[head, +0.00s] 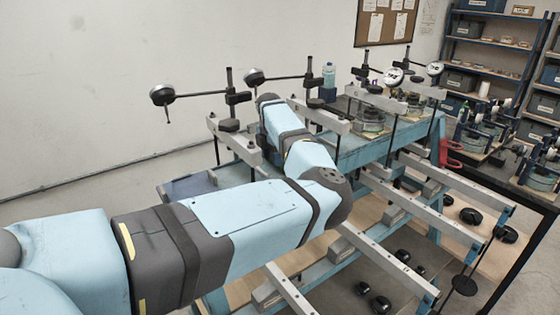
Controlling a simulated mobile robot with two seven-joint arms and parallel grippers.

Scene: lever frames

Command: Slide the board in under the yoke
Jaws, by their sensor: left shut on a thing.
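My left arm reaches in from the lower left, bends at the elbow, and runs away from me to the lever frames. My left gripper (268,99) is at its far end, at the left part of the blue bench (352,152). My own wrist and forearm hide most of it. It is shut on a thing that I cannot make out. I cannot pick out the board. I cannot tell which part is the yoke; several grey lever beams (372,98) cross the bench top. My right gripper is not in view.
Dial gauges (394,77) and black rods on stands rise above the bench. Long lower beams (420,215) stick out toward the front right. Dark round weights (471,216) lie below them. Shelves (490,45) and another bench stand at the right. The floor by the left wall is clear.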

